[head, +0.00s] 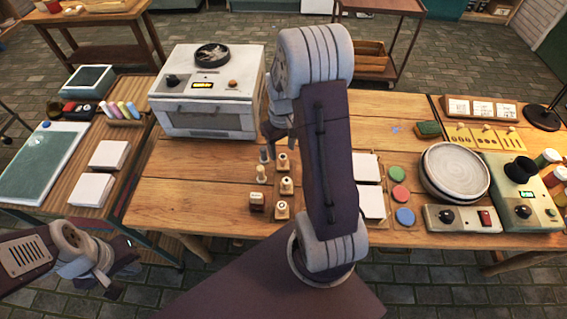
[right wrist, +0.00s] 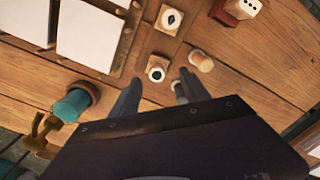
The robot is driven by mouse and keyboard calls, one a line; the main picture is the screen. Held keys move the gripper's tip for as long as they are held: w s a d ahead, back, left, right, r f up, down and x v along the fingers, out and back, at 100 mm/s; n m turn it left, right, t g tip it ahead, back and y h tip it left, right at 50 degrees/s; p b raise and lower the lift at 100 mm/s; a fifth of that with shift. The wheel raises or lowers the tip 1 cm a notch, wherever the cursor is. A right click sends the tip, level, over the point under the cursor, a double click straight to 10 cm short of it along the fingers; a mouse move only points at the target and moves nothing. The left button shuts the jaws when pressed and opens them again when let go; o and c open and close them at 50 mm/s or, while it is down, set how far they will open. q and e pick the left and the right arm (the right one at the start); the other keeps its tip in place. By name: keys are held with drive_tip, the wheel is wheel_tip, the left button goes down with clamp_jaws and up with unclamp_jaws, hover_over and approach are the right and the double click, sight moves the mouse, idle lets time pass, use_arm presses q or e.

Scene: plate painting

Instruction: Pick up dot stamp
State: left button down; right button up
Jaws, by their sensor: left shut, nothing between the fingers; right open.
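A reddish-brown stamp block with dots on its pale label (right wrist: 240,8) sits at the top of the right wrist view. It looks like the reddish block (head: 256,201) at the front left of the stamp group in the head view. My right gripper (right wrist: 156,92) is open and empty, its fingers either side of a gap near a round wooden peg (right wrist: 201,62) and a stamp with a dark mark (right wrist: 157,74). The dot stamp lies apart from the fingers. My left gripper (head: 122,262) is shut and empty at the lower left, off the table's front edge.
More stamps (head: 286,186) stand in a wooden holder beside the dot stamp. An oven (head: 205,118) stands behind, and white sheets (head: 367,167) and coloured ink pads (head: 399,193) lie to the right. My right arm hides part of the table. Bare wood (head: 180,190) lies left of the stamps.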

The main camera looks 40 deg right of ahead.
sight(283, 157)
drive_tip(key=shift+f, duration=0.8)
drive_tip(key=shift+w+d+f, duration=0.1)
drive_tip(key=shift+w+f, duration=0.2)
drive_tip(key=shift+f, duration=0.15)
drive_tip(key=f, duration=0.4)
drive_tip(key=shift+s+d, duration=0.15)
drive_tip(key=shift+d, duration=0.1)
drive_tip(key=shift+f, duration=0.45)
drive_tip(key=shift+r, duration=0.1)
clamp_jaws()
